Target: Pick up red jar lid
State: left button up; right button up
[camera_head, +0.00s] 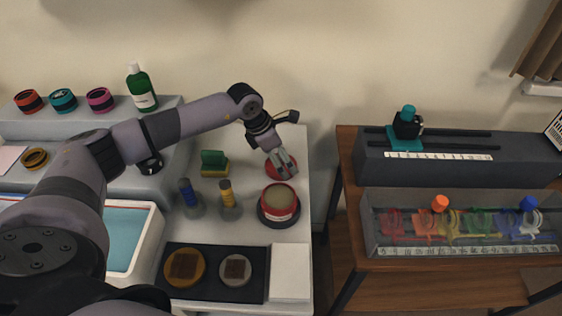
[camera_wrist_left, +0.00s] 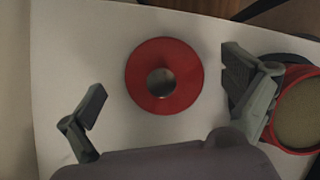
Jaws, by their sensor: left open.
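The red jar lid (camera_head: 274,169) lies on the white table near its back right corner in the head view, partly covered by my left gripper (camera_head: 280,162). In the left wrist view the red jar lid (camera_wrist_left: 138,80) is a flat red disc with a round grey knob (camera_wrist_left: 161,83) in the middle. My left gripper (camera_wrist_left: 168,108) is open and empty, with one finger on each side of the lid and apart from it. The right gripper is not in view.
An open red jar (camera_head: 280,200) on a dark round base stands close in front of the lid. A green-and-yellow sponge (camera_head: 213,163) and two small tools (camera_head: 228,198) on stands are to the left. The table edge is close on the right.

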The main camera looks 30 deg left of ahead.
pick_arm(q)
jog(key=shift+c, duration=0.3)
jog(key=shift+c, duration=1.3)
jog(key=c, duration=1.6)
jog(key=shift+o, duration=0.2)
